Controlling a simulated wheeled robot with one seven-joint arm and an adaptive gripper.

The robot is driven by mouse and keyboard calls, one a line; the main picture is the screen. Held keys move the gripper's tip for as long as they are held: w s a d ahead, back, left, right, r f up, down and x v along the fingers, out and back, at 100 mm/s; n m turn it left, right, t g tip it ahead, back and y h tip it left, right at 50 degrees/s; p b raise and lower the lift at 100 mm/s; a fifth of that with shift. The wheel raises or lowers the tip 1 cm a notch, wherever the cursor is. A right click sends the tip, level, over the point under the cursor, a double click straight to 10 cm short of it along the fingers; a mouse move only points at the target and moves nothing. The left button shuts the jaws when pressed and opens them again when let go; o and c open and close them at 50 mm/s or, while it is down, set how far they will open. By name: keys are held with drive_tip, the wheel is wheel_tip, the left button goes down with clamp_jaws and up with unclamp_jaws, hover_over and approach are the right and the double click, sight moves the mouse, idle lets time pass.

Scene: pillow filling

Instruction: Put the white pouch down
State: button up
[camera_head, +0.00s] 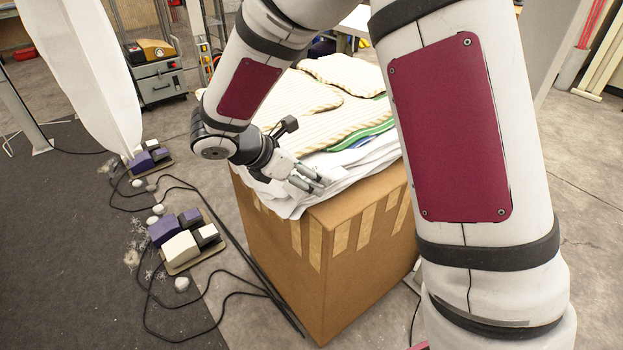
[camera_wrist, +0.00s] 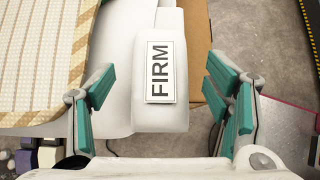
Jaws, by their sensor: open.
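A white pouch with a black-on-white FIRM label (camera_wrist: 160,72) lies between my gripper's fingers in the wrist view. White cloth, of which the pouch seems to be part, shows in the head view (camera_head: 290,203) at the near corner of the box, hanging a little over its edge. My gripper (camera_head: 314,182) is just above that corner. In the wrist view my gripper (camera_wrist: 162,86) is open, with green-padded fingers apart on both sides of the label. I cannot tell whether a finger touches the cloth.
A cardboard box (camera_head: 340,262) carries the stack, with cream striped pillows (camera_head: 350,72) and a green-striped cloth (camera_head: 365,138) behind. Purple-and-white pedals (camera_head: 182,245) and black cables lie on the floor at left. A grey wheeled machine (camera_head: 158,80) stands at the back.

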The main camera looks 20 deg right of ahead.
drive_tip(key=shift+w+d+f, duration=0.1)
drive_tip(key=shift+d+f, duration=0.25)
drive_tip(key=shift+f, duration=0.05)
drive_tip(key=c, duration=1.1)
drive_tip(key=shift+r, duration=0.1)
